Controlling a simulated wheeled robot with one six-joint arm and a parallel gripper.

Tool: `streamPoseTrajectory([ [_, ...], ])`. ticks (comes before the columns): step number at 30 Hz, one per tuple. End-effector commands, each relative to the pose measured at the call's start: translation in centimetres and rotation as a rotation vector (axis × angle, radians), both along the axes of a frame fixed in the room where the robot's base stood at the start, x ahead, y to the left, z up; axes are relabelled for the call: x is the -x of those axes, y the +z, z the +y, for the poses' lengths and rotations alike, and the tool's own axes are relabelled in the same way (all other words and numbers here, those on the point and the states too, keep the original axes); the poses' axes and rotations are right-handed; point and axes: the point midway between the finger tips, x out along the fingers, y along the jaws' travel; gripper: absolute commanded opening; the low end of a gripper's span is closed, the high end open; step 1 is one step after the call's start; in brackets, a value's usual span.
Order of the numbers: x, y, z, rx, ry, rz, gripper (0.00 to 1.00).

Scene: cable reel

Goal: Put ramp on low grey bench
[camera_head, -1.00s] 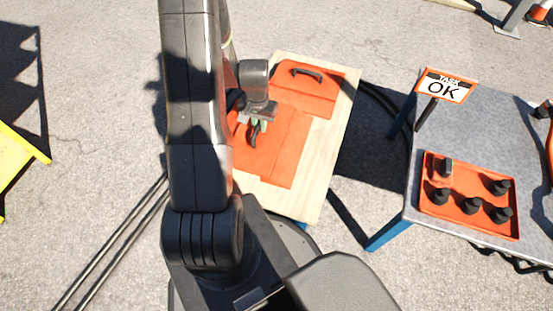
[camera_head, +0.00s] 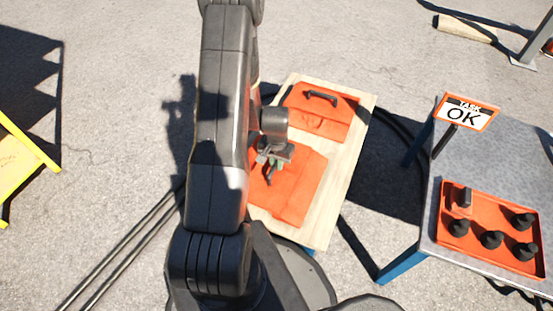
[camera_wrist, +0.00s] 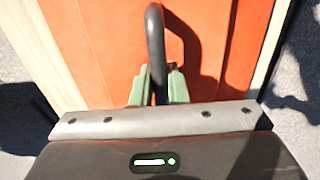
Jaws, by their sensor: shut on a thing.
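The ramp (camera_head: 298,190) is an orange wedge-like panel with a black handle, over the near part of a pale wooden board. My gripper (camera_head: 271,168) is shut on that handle. In the wrist view my gripper (camera_wrist: 159,85) has its green fingertips on both sides of the black handle (camera_wrist: 155,45), with the orange ramp (camera_wrist: 95,50) below. I cannot tell whether the ramp touches the board. My arm hides its left side. A grey-topped table (camera_head: 483,160) with blue legs stands at the right; no other low grey bench is clear.
A second orange piece (camera_head: 335,118) with a black handle lies on the board's (camera_head: 345,165) far part. A yellow frame (camera_head: 30,145) is at the left. Open pavement lies beyond.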

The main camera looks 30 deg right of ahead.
Motion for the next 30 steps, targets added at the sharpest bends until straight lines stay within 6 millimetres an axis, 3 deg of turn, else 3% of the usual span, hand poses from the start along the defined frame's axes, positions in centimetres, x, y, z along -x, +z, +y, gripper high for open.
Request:
streamPoseTrajectory([
  [3, -0.07, -1.06, -0.04, 0.001, 0.000, -0.002, 0.00],
  [14, -0.09, -1.36, -0.05, 0.002, 0.000, -0.003, 0.00],
  [15, -0.04, -1.33, -0.02, 0.001, 0.000, -0.001, 0.20],
  [18, -0.04, -1.30, -0.02, 0.001, 0.000, -0.001, 0.36],
  [30, -0.08, -0.38, -0.05, 0.002, 0.000, -0.003, 0.36],
])
